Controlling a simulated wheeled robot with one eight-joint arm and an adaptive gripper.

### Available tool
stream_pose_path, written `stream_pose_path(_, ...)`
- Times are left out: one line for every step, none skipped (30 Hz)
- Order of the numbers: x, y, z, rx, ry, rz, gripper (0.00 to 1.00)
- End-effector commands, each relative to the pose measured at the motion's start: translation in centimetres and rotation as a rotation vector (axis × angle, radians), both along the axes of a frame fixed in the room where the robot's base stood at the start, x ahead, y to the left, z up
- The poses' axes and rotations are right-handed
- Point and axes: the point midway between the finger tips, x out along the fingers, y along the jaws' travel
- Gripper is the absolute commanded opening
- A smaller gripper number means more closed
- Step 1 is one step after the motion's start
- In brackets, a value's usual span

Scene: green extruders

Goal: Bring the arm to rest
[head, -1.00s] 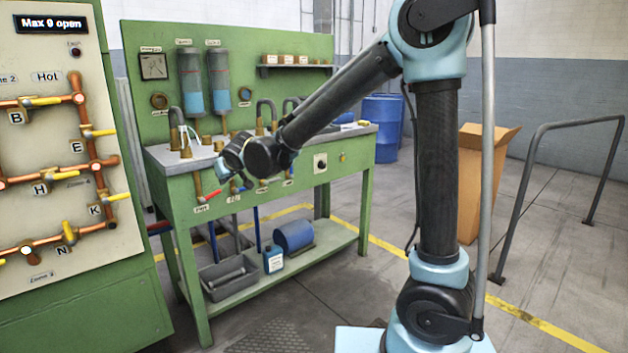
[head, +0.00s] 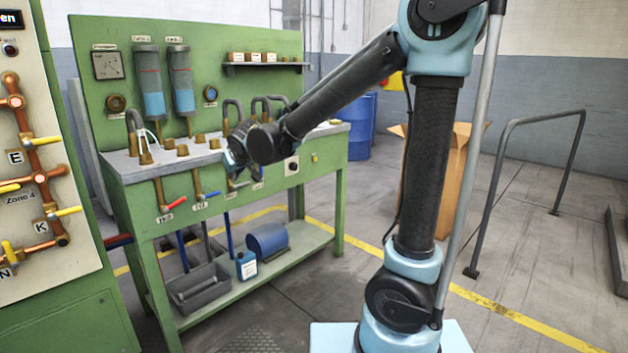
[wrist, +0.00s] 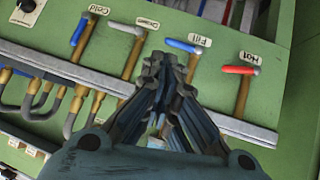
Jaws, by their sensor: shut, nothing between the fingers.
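My arm (head: 343,88) reaches out to the left from its column and slopes down in front of the green workbench. My gripper (wrist: 162,62) is shut and empty, its fingertips together in the wrist view. In the head view the gripper is small and partly hidden behind my wrist. A valve labelled Cold (wrist: 79,32) is farther left. I cannot tell whether the fingers touch anything.
The green workbench (head: 226,188) carries pipes and two blue-filled cylinders (head: 153,92). A pipe panel (head: 25,250) stands at the left. A cardboard box (head: 453,190), blue barrel (head: 357,130) and metal rail (head: 507,150) stand behind and right. The floor between bench and rail is mostly open.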

Motion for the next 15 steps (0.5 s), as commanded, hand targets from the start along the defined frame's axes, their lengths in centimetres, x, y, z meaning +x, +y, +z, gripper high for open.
stream_pose_path(0.3,-2.5,0.0,-0.011,0.013,-0.030,0.00)
stream_pose_path(0.4,-3.9,-0.1,-0.019,0.023,-0.046,0.00)
stream_pose_path(0.6,-5.9,-0.1,-0.028,0.039,-0.071,0.00)
stream_pose_path(0.6,-7.6,-0.2,-0.037,0.051,-0.090,0.00)
stream_pose_path(0.5,-9.1,-0.3,-0.045,0.063,-0.108,0.00)
stream_pose_path(0.4,-11.2,-0.5,-0.055,0.081,-0.133,0.00)
stream_pose_path(0.3,-12.8,-0.6,-0.062,0.093,-0.152,0.00)
stream_pose_path(0.1,-14.2,-0.8,-0.069,0.107,-0.169,0.00)
stream_pose_path(-0.3,-16.2,-1.0,-0.078,0.125,-0.192,0.00)
stream_pose_path(-0.6,-17.7,-1.2,-0.083,0.137,-0.209,0.00)
stream_pose_path(-0.9,-19.1,-1.4,-0.090,0.152,-0.227,0.00)
stream_pose_path(-1.4,-20.9,-1.6,-0.096,0.171,-0.249,0.00)
stream_pose_path(-1.9,-22.3,-1.9,-0.103,0.185,-0.266,0.00)
stream_pose_path(-2.4,-23.6,-2.1,-0.107,0.200,-0.282,0.00)
stream_pose_path(-3.1,-25.3,-2.4,-0.112,0.219,-0.303,0.00)
